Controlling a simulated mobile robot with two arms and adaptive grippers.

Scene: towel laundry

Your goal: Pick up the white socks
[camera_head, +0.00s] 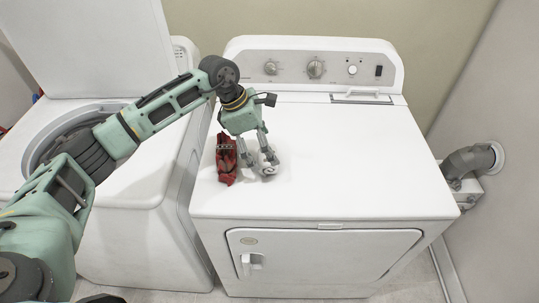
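The white socks (268,171) lie as a small bundle on the left part of the dryer top (340,160), and they are hard to make out against the white surface. My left gripper (258,162) points down over them. Its two fingers are spread apart, with tips close to the dryer top and at the socks. The fingers partly hide the socks, and I cannot tell whether they touch them. My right gripper is not in view.
A red folded cloth item (226,160) lies just left of the gripper. The dryer's control panel (320,66) rises behind. The open washer (120,180) stands at left. The dryer top to the right is clear. A grey vent duct (468,160) is by the right wall.

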